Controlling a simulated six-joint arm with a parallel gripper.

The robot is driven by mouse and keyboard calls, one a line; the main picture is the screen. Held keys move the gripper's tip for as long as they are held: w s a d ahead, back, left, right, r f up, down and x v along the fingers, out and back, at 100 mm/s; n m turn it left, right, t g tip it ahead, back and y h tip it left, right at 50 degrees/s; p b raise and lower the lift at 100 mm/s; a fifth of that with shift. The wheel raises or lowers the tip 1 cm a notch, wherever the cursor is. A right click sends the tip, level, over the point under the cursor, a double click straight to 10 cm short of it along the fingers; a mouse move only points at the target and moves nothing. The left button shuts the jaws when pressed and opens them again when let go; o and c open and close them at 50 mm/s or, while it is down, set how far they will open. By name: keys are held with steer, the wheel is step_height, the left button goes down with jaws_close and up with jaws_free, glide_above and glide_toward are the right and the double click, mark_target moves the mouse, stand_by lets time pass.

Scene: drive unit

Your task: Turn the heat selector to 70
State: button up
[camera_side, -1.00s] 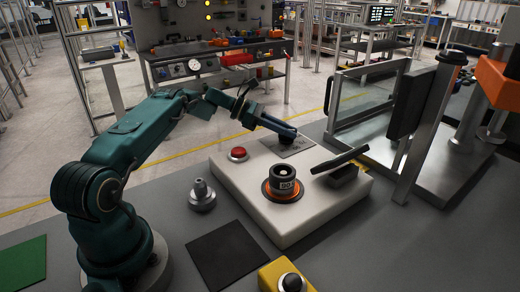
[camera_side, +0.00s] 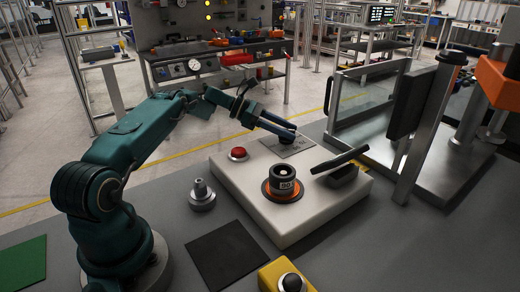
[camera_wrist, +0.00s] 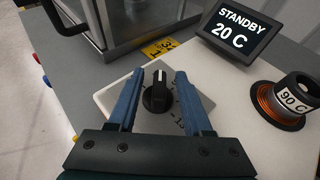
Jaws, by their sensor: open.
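The heat selector is a black knob (camera_wrist: 157,95) with a white pointer line, set on a light grey plate (camera_wrist: 197,100) with scale marks. In the wrist view the pointer points to the top of the picture. My gripper (camera_wrist: 154,80) is open, with one blue finger on each side of the knob and visible gaps between. In the side view my gripper (camera_side: 290,134) is low over the plate at the back of the white housing (camera_side: 318,222), and its fingers mostly hide the knob.
A display (camera_wrist: 237,27) reads STANDBY 20 C. A black cylinder (camera_side: 282,174) labelled 90 C stands in an orange ring on the housing. A red button (camera_side: 238,153) lies left of it. A glass-panelled metal frame (camera_side: 365,107) stands behind right. A dark mat (camera_side: 227,254) lies in front.

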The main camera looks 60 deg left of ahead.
steer(key=shift+v, duration=2.4)
